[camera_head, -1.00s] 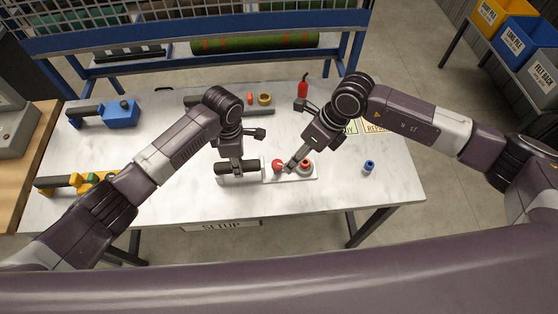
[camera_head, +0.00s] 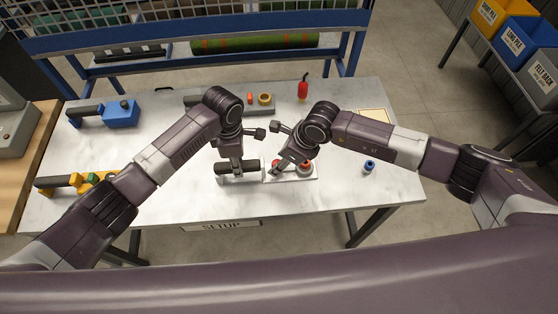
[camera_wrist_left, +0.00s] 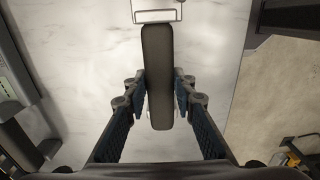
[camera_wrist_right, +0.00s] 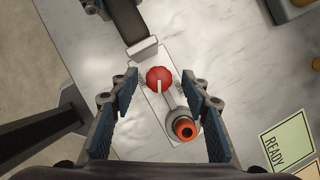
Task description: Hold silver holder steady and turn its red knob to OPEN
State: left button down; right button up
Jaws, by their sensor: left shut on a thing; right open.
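The silver holder (camera_head: 312,175) lies on the white table. Its black handle (camera_head: 224,168) points left and a pale base carries a red knob and an orange-tipped cylinder (camera_wrist_right: 184,127). My left gripper (camera_head: 238,166) is shut on the black handle, which also shows between its fingers in the left wrist view (camera_wrist_left: 158,75). My right gripper (camera_wrist_right: 160,92) is open, with the red knob (camera_wrist_right: 159,77) between or just beyond its fingertips; contact cannot be told. A white line marks the knob. Lettering beside it is too small to read.
A blue tool (camera_head: 120,114) and a yellow tool (camera_head: 75,182) lie on the left. Another holder with an orange ring (camera_head: 264,99) lies behind my left gripper. A red bottle (camera_head: 303,88) stands at the back, a blue cylinder (camera_head: 369,167) at right. A READY card (camera_wrist_right: 289,145) lies nearby.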

jog(key=shift+a+f, duration=0.15)
jog(key=shift+f, duration=0.15)
jog(key=c, duration=1.2)
jog(key=shift+o, duration=0.2)
jog(key=shift+w+n, duration=0.1)
jog(key=shift+n, duration=0.2)
jog(key=n+g, duration=0.1)
jog(key=n, duration=0.2)
jog(key=shift+w+y, duration=0.1)
jog(key=shift+y, duration=0.2)
jog(key=n+g, duration=0.2)
jog(key=n, duration=0.3)
jog(key=shift+n, duration=0.3)
